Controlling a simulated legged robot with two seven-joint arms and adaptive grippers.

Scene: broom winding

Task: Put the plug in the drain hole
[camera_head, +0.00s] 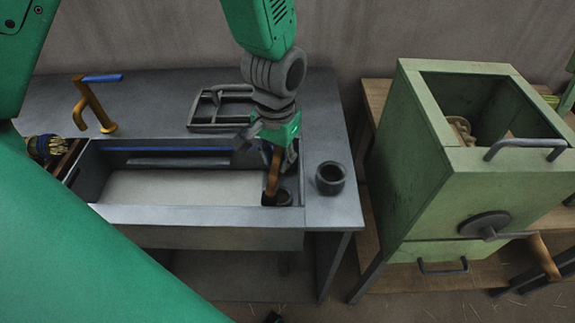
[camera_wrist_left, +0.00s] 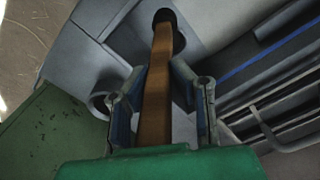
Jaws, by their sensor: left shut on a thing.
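The plug (camera_head: 273,172) has a long brown wooden handle and a dark lower end. My left gripper (camera_head: 279,150) reaches down over the right end of the sink and is shut on the handle. In the left wrist view the handle (camera_wrist_left: 157,90) runs between both fingers to a dark round end (camera_wrist_left: 165,15). The drain hole (camera_head: 284,197) appears as a dark round opening in the sink's right corner. The plug's lower end is at or right beside it; I cannot tell whether it is seated. My right gripper is not in view.
The grey sink (camera_head: 215,214) has a brass tap (camera_head: 95,106) at the back left. A dark cup (camera_head: 330,178) stands on the counter right of the sink. A grey rack (camera_head: 220,108) lies behind. A green bin with a crank (camera_head: 402,178) stands to the right.

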